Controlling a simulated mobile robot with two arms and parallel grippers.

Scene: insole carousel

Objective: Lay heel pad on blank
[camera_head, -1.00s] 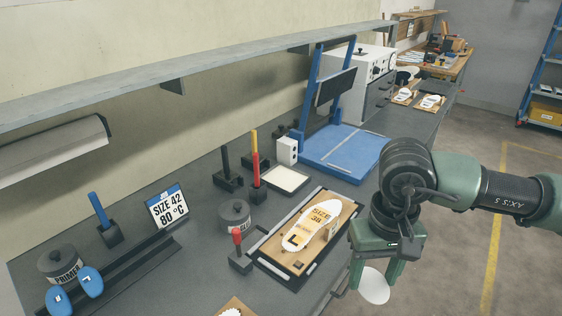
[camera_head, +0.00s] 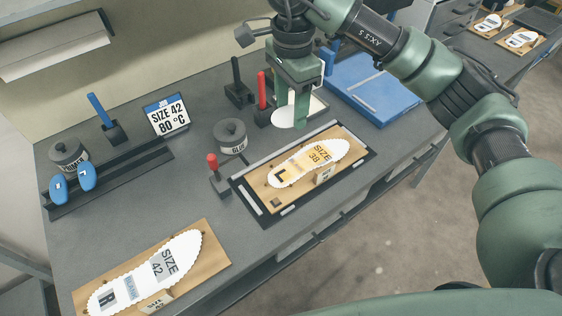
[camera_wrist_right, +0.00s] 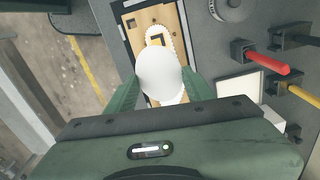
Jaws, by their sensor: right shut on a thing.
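My right gripper (camera_head: 292,108) is shut on a white oval heel pad (camera_head: 283,118), which hangs below the fingers near the back edge of the black tray. In the right wrist view the heel pad (camera_wrist_right: 159,76) sits between the green fingers and hides part of the board beyond. A white insole blank marked SIZE 38 L (camera_head: 311,161) lies on a wooden board in the black tray (camera_head: 262,214). Another white blank marked SIZE 42 R (camera_head: 146,273) lies on a wooden board at the front left. The pad is apart from both blanks. My left gripper is out of view.
A grey glue pot (camera_head: 230,137), a red-handled tool (camera_head: 215,173) and upright handles in holders stand behind and left of the tray. A blue platform (camera_head: 369,88) stands at right. Bench between the two boards is clear.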

